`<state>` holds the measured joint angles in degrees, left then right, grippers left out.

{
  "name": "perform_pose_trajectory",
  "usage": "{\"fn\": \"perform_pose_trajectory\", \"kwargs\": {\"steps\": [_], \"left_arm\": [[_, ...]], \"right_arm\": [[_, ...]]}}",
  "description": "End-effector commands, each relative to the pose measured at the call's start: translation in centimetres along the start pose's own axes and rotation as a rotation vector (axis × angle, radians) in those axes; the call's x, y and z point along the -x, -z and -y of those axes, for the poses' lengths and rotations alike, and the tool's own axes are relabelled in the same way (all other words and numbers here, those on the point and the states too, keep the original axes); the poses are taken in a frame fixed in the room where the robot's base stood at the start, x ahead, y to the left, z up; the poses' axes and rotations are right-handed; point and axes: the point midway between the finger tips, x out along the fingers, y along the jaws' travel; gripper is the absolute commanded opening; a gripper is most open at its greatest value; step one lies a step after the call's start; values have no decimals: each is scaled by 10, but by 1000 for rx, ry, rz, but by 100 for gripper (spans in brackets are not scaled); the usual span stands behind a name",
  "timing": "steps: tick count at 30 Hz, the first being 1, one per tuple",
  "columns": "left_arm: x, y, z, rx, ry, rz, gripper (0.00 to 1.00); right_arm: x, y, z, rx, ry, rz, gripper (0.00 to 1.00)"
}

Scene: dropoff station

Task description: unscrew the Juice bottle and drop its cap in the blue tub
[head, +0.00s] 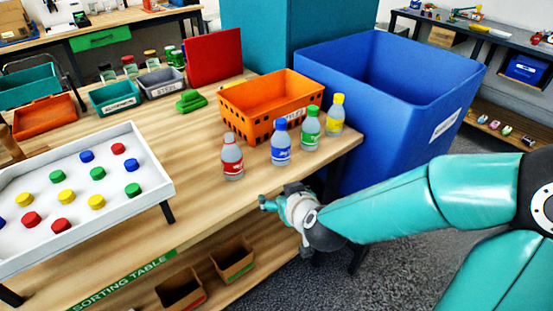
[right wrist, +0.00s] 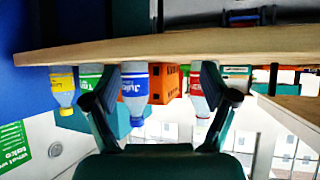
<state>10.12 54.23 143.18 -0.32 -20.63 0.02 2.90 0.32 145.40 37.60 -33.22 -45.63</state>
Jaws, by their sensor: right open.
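The blue-capped bottle (head: 281,143) has a blue label that seems to read Juice in the right wrist view (right wrist: 134,85), which is upside down. The large blue tub (head: 405,110) stands beyond the table's right end. My right gripper (head: 272,199) is open and empty at the table's front edge, apart from the bottles. Its spread fingers (right wrist: 160,78) frame the blue-labelled bottle. My left gripper is out of view.
An orange crate (head: 234,107) stands close behind the bottles. A white tray (head: 150,158) of coloured caps is at the left. The table's front edge (head: 215,214) lies near my right gripper. Bare wood (head: 195,150) lies between tray and bottles.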

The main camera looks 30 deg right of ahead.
Motion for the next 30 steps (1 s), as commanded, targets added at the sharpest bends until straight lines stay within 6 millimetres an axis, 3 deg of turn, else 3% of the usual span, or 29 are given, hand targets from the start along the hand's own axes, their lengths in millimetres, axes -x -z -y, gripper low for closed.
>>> {"fn": "perform_pose_trajectory", "kwargs": {"steps": [1, 6, 12, 20, 24, 30], "left_arm": [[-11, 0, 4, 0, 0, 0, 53], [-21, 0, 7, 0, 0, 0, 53], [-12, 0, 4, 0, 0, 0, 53], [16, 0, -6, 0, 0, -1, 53], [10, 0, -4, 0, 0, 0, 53], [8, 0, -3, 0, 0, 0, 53]], "right_arm": [[9, 10, -9, -18, -20, -55, 85], [37, 36, -30, -57, -71, -160, 85], [42, 48, -39, -68, -95, -183, 85], [16, 52, -40, -69, -86, -179, 85], [-18, 54, -43, -71, -87, -183, 85], [-54, 62, -46, -71, -85, -186, 85]]}}
